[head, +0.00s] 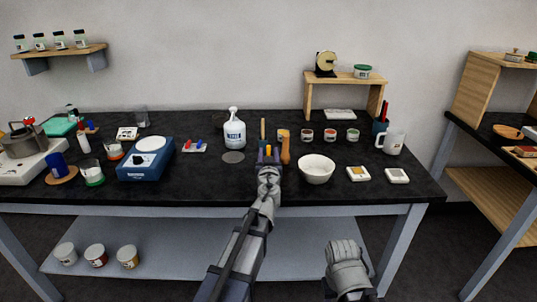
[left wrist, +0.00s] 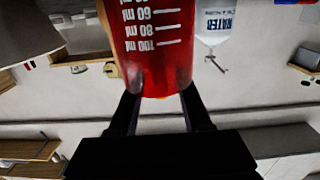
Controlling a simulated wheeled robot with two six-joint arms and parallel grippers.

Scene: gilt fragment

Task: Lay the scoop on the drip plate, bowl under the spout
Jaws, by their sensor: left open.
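My left gripper (head: 268,152) is over the middle of the bench in the head view, jaws open. In the left wrist view, which is upside down, a red vessel with white ml marks (left wrist: 155,40) fills the space ahead of its fingers; I cannot tell whether they touch it. A long tan-brown thing (head: 286,150), possibly the scoop, stands just right of the gripper, partly hidden. The drip plate seems to be the flat grey disc (head: 233,157), bare, left of the gripper. The white spouted water bottle (head: 235,134) stands behind it and shows in the left wrist view (left wrist: 219,25).
A white bowl (head: 316,171) stands right of the gripper, with two small devices beyond it. A blue scale (head: 146,160) and several vessels crowd the left. A small wooden shelf (head: 345,76) stands at the back. Dark bench top is clear in front of the disc.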

